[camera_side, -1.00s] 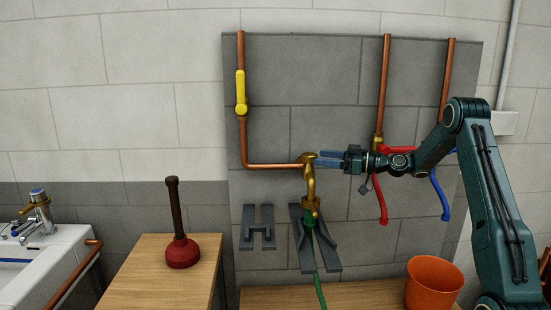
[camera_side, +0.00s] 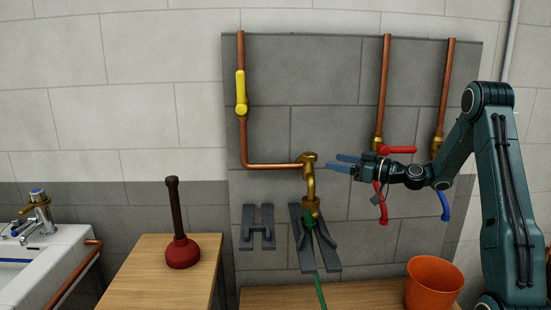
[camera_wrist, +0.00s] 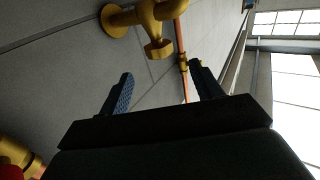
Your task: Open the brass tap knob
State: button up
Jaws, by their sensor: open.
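The brass tap (camera_side: 311,182) hangs at the end of the horizontal copper pipe on the grey panel in the side view. Its brass knob (camera_wrist: 158,48) shows in the wrist view, ahead of my fingers and near the top middle. In the side view the knob cannot be told clearly from the tap body. My gripper (camera_side: 338,163) is open and empty, a little to the right of the tap and apart from it. Its two blue fingers (camera_wrist: 161,88) are spread in the wrist view, with nothing between them. A green hose (camera_side: 319,288) runs down from the tap's lower end.
Red-handled (camera_side: 398,150) and blue-handled (camera_side: 444,206) taps sit behind and right of my gripper. A yellow lever (camera_side: 240,92) is on the left pipe. Grey brackets (camera_side: 257,228) are below. A plunger (camera_side: 183,252) and an orange bucket (camera_side: 434,284) stand on wooden surfaces.

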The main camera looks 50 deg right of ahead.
aim_at(304, 156)
jog(key=shift+s+a+f+m+h, duration=0.15)
jog(key=shift+s+m+h, duration=0.1)
jog(key=shift+s+h, duration=0.25)
jog(key=shift+s+a+m+h, duration=0.1)
jog(key=shift+s+m+h, duration=0.2)
jog(key=shift+s, duration=0.3)
jog(key=shift+w, duration=0.15)
jog(key=w, duration=0.4)
jog(key=w+a, duration=0.1)
jog(key=w, duration=0.8)
jog(key=shift+w+a, duration=0.15)
jog(key=shift+w, duration=0.15)
jog(key=c, duration=1)
